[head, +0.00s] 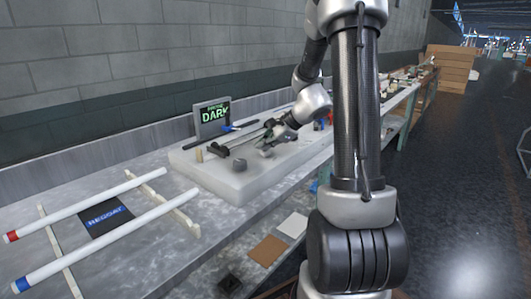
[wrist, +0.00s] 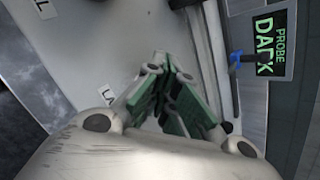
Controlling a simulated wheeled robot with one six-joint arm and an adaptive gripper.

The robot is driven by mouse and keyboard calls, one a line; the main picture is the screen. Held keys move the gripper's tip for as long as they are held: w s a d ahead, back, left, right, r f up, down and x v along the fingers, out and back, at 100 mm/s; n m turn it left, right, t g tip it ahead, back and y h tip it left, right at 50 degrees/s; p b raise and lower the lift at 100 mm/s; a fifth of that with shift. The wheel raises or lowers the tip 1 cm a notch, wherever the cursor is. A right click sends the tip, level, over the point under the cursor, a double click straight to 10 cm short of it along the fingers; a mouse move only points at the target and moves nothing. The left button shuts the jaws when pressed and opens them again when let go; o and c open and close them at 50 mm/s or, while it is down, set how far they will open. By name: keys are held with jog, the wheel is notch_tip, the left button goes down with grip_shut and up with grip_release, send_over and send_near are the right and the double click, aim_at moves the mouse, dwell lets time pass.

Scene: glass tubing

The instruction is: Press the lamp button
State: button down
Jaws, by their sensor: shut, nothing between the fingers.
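My gripper (head: 270,137) is over the pale raised block (head: 222,183) on the bench, its fingers pointing down to the left. In the wrist view my gripper (wrist: 162,68) has its green-padded fingers shut together and empty. A white label (wrist: 107,95) reading "LA" is partly covered by my gripper. I cannot make out the lamp button itself; the fingers hide the surface beside the label. A display (head: 213,114) reads "PROBE DARK"; it also shows at the right of the wrist view (wrist: 274,46).
Two white tubes lie on wooden rails (head: 182,215) at the left, around a "REGOAT" dark mat (head: 105,216). A blue-marked rod lies near the display.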

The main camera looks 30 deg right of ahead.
aim_at(264, 153)
jog(key=shift+r, duration=0.45)
notch_tip(264, 153, up, 6)
dwell(0.5)
dwell(0.4)
